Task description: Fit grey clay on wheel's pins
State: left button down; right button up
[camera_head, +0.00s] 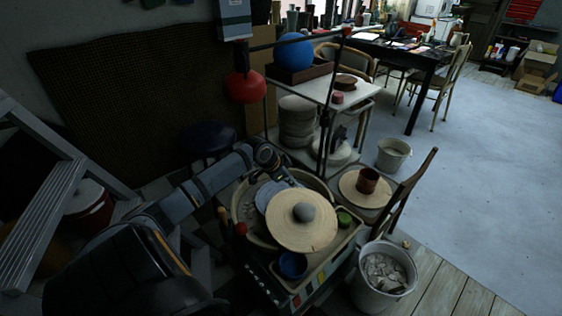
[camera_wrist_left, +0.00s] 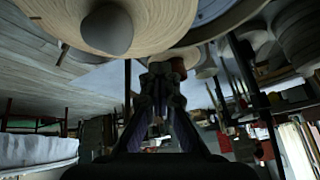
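A dome-shaped lump of grey clay (camera_head: 303,212) sits in the middle of a pale round bat (camera_head: 302,236). Both also show in the left wrist view, clay (camera_wrist_left: 106,28) and bat (camera_wrist_left: 160,30), which looks upside down. The bat lies off-centre over the potter's wheel; part of the blue-grey wheel head (camera_head: 268,193) shows at its left. My left gripper (camera_head: 287,181) reaches the bat's far edge. In its wrist view its fingertips (camera_wrist_left: 166,70) are close together at the bat's rim and appear shut on it. The wheel's pins cannot be made out. My right gripper is not in view.
A blue bowl (camera_head: 292,265) and a small green pot (camera_head: 344,218) stand close around the bat. A brown cup (camera_head: 368,180) stands on a disc on the chair at right. A bucket of scraps (camera_head: 384,276) stands in front. A shelf cart (camera_head: 327,88) stands behind.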

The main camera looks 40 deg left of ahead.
pick_arm(q)
jog(key=n+b, duration=0.1)
jog(key=b, duration=0.3)
send_over(282, 192)
jog(key=shift+y, duration=0.4)
notch_tip(282, 192, down, 4)
jog(key=shift+w+f, duration=0.1)
jog(key=f+b, duration=0.1)
jog(key=b, duration=0.1)
jog(key=f+b, duration=0.2)
jog(key=shift+a+n, duration=0.3)
jog(key=shift+a, duration=0.1)
jog(key=shift+f+b, duration=0.7)
jog(key=shift+b, duration=0.35)
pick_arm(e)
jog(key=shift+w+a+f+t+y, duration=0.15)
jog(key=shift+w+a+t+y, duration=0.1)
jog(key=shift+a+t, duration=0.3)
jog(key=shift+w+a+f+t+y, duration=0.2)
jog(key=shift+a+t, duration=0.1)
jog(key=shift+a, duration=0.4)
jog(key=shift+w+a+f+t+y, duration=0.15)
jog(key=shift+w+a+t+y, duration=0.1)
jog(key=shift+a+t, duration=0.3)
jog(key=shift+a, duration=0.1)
pick_arm(q)
jog(key=shift+a+p, duration=0.25)
jog(key=shift+p, duration=0.05)
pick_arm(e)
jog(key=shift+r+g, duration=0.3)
